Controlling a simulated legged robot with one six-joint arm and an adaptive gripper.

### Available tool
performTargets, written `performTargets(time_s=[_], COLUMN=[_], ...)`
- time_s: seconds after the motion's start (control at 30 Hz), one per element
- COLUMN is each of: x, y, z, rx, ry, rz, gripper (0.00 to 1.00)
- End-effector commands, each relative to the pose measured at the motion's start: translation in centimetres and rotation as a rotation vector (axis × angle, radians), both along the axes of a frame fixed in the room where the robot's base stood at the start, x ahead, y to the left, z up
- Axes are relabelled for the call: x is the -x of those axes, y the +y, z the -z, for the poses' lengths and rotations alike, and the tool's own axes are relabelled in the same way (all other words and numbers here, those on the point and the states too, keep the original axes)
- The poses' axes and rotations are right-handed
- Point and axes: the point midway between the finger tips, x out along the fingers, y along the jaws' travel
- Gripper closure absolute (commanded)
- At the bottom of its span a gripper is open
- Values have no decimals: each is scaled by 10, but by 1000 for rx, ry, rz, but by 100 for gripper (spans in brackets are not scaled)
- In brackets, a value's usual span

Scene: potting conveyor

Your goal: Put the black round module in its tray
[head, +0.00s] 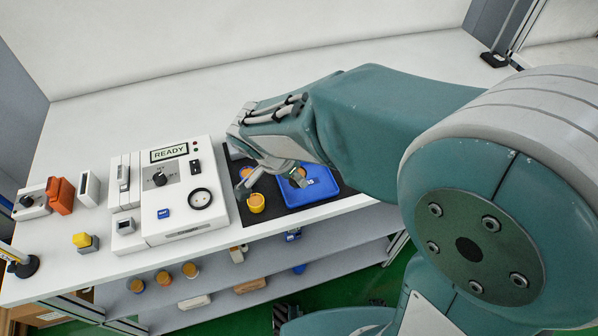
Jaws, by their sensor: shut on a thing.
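My gripper (272,177) is low over the black mat and the left side of the blue tray (325,200). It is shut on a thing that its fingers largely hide. Another orange top (246,172) shows behind the left finger. No module is plainly black here.
A white machine (182,198) with a READY display stands left of the mat. Orange (60,195) and yellow (82,240) items stand further left. Several round modules (163,278) sit on the shelf below. The back of the white bench is clear.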

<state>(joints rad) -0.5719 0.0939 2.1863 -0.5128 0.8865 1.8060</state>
Motion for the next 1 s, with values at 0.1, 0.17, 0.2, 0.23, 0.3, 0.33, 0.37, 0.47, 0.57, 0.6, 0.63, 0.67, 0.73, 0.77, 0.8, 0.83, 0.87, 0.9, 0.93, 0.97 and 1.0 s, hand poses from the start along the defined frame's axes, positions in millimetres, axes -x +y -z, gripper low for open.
performTargets(time_s=[0.1, 0.17, 0.2, 0.23, 0.3, 0.33, 0.37, 0.47, 0.57, 0.6, 0.63, 0.67, 0.73, 0.77, 0.8, 0.83, 0.87, 0.9, 0.93, 0.97, 1.0], x=[-22, -30, -35, -40, -47, -50, -52, -57, -61, -62, -61, -61, -61, -61, -61, -61, -61, -61, -61, -61, -61], y=[-10, -11, -11, -11, -10, -10, -10, -10, -13, -13, -13, -14, -15, -16, -16, -16, -16, -15, -15, -15, -14], z=[16, 28, 34, 39, 49, 52, 55, 60, 67, 72, 77, 82, 91, 94, 96, 96, 96, 95, 96, 96, 96], rx=[-1, 0, 1, 1, 4, 3, 2, 3, 3, 3, 4, 5, 2, 1, -1, -2, -2, -2, -2, 0, 0], ry=[4, 3, 4, 3, 3, 2, 1, -1, 1, 2, 3, 3, 2, 3, 0, 0, -2, -2, -2, -2, -2], rz=[5, 4, 5, 5, 2, 2, 2, 0, 2, 2, 1, 1, 0, 1, 1, 1, 1, 1, 1, 1, 1], gripper=[94, 94, 94, 94, 94, 94, 94, 94, 94, 94, 94, 94, 94, 94, 94, 94, 94, 94, 94, 94, 94])
